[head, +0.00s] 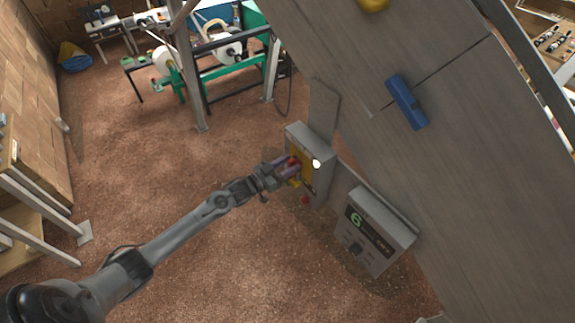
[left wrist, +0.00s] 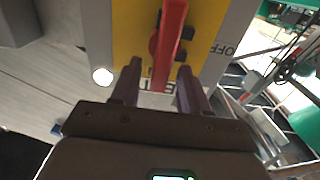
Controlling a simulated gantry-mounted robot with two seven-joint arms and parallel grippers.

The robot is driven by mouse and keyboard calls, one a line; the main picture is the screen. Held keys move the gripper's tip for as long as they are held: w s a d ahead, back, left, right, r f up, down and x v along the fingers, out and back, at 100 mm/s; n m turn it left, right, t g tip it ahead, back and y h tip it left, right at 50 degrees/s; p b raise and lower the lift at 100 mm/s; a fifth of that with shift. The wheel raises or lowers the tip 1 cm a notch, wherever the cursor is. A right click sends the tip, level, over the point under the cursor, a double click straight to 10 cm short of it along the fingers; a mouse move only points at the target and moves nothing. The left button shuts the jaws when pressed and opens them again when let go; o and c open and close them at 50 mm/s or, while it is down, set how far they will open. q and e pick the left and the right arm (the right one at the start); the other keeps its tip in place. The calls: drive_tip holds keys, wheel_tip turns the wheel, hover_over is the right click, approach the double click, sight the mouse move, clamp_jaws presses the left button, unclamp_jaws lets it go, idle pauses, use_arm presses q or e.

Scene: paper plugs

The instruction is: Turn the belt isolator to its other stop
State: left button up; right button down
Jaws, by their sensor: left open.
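The belt isolator is a grey box (head: 325,150) with a yellow face plate (left wrist: 132,38), fixed at the edge of the big grey slanted surface. Its red handle (left wrist: 168,45) points away from my gripper in the left wrist view, with lettering that seems to read OFF to its right. My left gripper (left wrist: 157,75) is open, with one finger on each side of the handle's near end. I cannot tell whether the fingers touch it. In the head view the left gripper (head: 288,170) is at the box's front and hides part of the handle. My right gripper is not in view.
A grey box marked 6 (head: 372,232) is to the right of the isolator. A blue block (head: 406,102) and a yellow object lie on the slanted surface. A green-framed machine with rolls (head: 215,65) stands behind. The brown floor (head: 130,180) at left is clear.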

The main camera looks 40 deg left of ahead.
use_arm(q)
clamp_jaws()
idle(0.3)
drive_tip(key=n, duration=0.2)
drive_tip(key=a+n+p, duration=0.1)
drive_tip(key=n, duration=0.1)
drive_tip(key=shift+w, duration=0.1)
drive_tip(key=shift+w+a+f+n+p, duration=0.1)
drive_tip(key=shift+a+f+n+p, duration=0.25)
drive_tip(key=shift+n, duration=2)
drive_tip(key=shift+a+f+n+p, duration=0.2)
drive_tip(key=shift+f+n+p, duration=0.35)
drive_tip(key=shift+n, duration=1.75)
drive_tip(key=shift+w+a+f+n+p, duration=0.1)
drive_tip(key=shift+a+f+n+p, duration=0.35)
drive_tip(key=shift+n, duration=1.9)
drive_tip(key=shift+d+f, duration=0.15)
drive_tip(key=shift+d, duration=0.05)
